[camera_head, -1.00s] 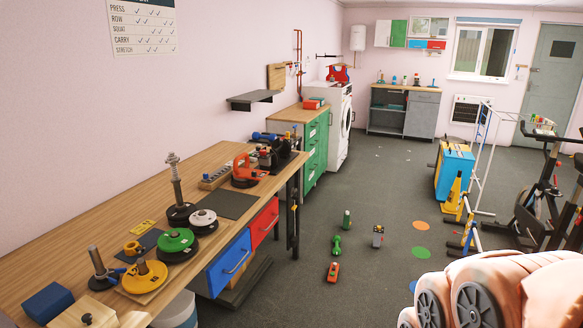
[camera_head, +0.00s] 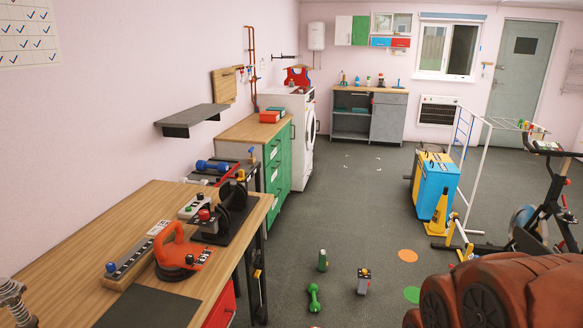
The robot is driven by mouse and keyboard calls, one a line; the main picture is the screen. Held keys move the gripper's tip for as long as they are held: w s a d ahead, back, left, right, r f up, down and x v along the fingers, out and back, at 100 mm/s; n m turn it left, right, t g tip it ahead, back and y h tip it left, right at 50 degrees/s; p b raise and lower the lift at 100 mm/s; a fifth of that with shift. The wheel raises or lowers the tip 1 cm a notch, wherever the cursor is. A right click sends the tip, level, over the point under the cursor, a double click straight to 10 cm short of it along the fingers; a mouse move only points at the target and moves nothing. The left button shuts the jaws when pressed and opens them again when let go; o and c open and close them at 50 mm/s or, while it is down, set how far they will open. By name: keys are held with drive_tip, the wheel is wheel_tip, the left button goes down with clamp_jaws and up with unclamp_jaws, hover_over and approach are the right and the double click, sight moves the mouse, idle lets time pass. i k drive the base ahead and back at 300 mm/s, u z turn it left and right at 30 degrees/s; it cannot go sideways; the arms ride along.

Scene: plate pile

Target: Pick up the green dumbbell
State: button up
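The green dumbbell (camera_head: 314,297) lies on the dark grey floor, right of the wooden workbench, near the bottom centre of the head view. A small dark green bottle-like object (camera_head: 323,260) stands just beyond it, and a small grey device (camera_head: 364,281) stands to its right. Nothing touches the dumbbell that I can see. My gripper is not in view.
A yellow cone (camera_head: 438,213) stands by a blue bin (camera_head: 436,185). The middle floor is clear.

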sight(315, 306)
drive_tip(key=z, duration=0.85)
drive_tip(key=i, duration=3.15)
drive_tip(key=u, duration=3.35)
